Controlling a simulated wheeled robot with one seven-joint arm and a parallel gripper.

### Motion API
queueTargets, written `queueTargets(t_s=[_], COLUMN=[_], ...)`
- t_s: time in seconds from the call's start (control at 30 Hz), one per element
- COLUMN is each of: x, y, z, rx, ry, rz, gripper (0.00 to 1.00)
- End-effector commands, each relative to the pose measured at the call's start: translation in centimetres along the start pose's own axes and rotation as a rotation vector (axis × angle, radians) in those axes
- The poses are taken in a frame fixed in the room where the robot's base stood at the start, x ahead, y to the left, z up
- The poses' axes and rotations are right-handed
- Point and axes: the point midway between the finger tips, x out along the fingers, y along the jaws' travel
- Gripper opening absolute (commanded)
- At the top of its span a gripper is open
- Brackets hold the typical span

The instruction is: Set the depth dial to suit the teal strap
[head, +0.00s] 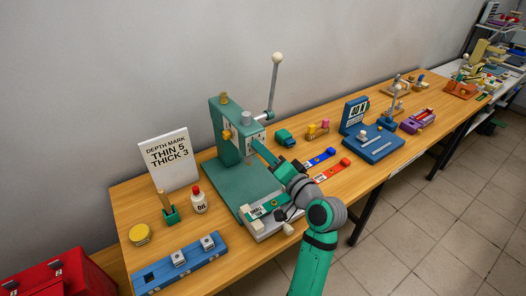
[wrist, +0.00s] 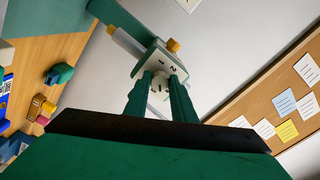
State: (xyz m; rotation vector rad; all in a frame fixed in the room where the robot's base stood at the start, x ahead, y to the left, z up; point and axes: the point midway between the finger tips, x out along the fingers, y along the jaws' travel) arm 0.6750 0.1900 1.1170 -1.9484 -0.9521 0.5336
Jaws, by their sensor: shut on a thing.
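The green press (head: 222,165) stands on the bench with a pale dial plate on its head. In the wrist view the dial plate (wrist: 163,62) shows the marks 1 and 2; its other marks are hidden. My gripper (head: 260,148) reaches the press head from the right. In the wrist view its fingers (wrist: 160,88) are shut on the pale dial knob (wrist: 159,80) below the plate. Which mark the dial is set to cannot be read. A teal piece (head: 284,137) lies behind the arm; I cannot tell whether it is the teal strap.
A sign (head: 169,159) reads "DEPTH MARK THIN 5 THICK 3". A blue strap (head: 320,158) and a red strap (head: 332,170) lie right of the press. The press lever (head: 273,85) rises above.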

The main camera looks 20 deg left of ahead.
Motion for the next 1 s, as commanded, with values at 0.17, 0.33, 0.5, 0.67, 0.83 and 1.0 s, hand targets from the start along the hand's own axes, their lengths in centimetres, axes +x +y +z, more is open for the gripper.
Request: queueTargets(t_s=[0.17, 0.33, 0.5, 0.67, 0.83, 1.0], x=[-0.13, -0.15, -0.18, -0.19, -0.19, -0.26], y=[-0.01, 0.02, 0.05, 0.08, 0.1, 0.18], z=[-0.06, -0.09, -0.13, -0.15, -0.16, -0.27], rx=[0.158, 0.287, 0.384, 0.444, 0.477, 0.487], ry=[0.001, 0.002, 0.003, 0.003, 0.004, 0.006], rz=[0.0, 0.001, 0.001, 0.002, 0.002, 0.003], gripper=[0.01, 0.01, 0.01, 0.01, 0.01, 0.01])
